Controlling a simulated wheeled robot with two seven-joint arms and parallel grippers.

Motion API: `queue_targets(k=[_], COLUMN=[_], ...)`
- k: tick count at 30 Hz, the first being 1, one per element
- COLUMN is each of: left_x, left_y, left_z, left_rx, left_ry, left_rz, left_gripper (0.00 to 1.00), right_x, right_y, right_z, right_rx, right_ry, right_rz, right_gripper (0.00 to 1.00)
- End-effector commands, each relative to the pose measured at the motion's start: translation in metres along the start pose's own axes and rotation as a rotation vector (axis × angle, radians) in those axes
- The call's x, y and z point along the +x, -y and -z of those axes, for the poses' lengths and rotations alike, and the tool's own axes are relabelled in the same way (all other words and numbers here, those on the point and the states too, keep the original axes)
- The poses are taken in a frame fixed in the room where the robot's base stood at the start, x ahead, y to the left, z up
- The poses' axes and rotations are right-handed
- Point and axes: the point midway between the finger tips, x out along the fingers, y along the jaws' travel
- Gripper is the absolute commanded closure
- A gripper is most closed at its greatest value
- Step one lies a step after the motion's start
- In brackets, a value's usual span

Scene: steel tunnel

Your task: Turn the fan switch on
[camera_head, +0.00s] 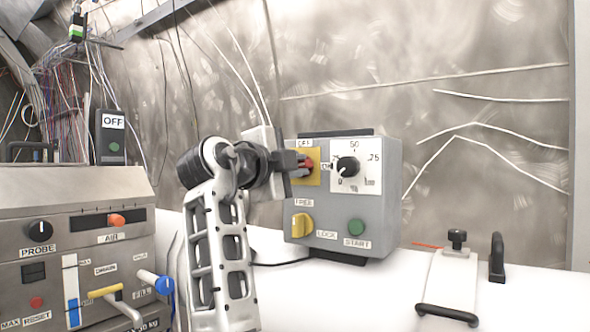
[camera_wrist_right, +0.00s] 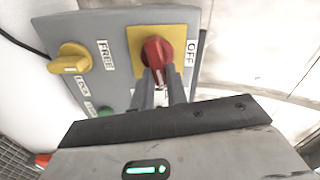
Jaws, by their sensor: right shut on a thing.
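The grey control box (camera_head: 376,218) stands on the white surface in the head view. Its red rotary switch (camera_head: 309,164) sits on a yellow plate (camera_head: 313,179) at the upper left, under an OFF label. In the right wrist view the red switch (camera_wrist_right: 156,55) is seen close up on the yellow plate (camera_wrist_right: 186,38), with the OFF label beside it. My right gripper (camera_head: 301,167) reaches the switch from the left, and its two fingers (camera_wrist_right: 161,80) are shut on the red knob's handle. The fingers hide part of the knob. My left gripper is in neither view.
The box also carries a black dial (camera_head: 347,167), a yellow FREE/LOCK knob (camera_head: 302,225) and a green START button (camera_head: 356,227). A second panel (camera_head: 60,220) with knobs and levers stands at the left. A clamp with handles (camera_head: 452,275) lies at the right.

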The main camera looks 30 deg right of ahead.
Motion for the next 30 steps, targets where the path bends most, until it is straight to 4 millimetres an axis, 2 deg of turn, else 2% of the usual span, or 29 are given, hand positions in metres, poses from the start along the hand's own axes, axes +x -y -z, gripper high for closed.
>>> queue_targets(k=[12, 29, 30], left_x=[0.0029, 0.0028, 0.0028], left_y=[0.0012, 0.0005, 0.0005], left_z=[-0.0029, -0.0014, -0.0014], left_rx=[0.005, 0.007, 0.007], left_ry=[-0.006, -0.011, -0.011], left_rz=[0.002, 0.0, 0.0], left_gripper=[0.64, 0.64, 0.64], right_x=[-0.0001, -0.0001, -0.0001], right_y=[-0.0037, -0.004, -0.004], right_z=[-0.0003, -0.0004, -0.0004], right_rx=[0.191, 0.22, 0.22], right_ry=[-0.001, -0.001, -0.001], right_rz=[-0.003, -0.004, -0.004], right_gripper=[1.0, 1.0, 0.77])
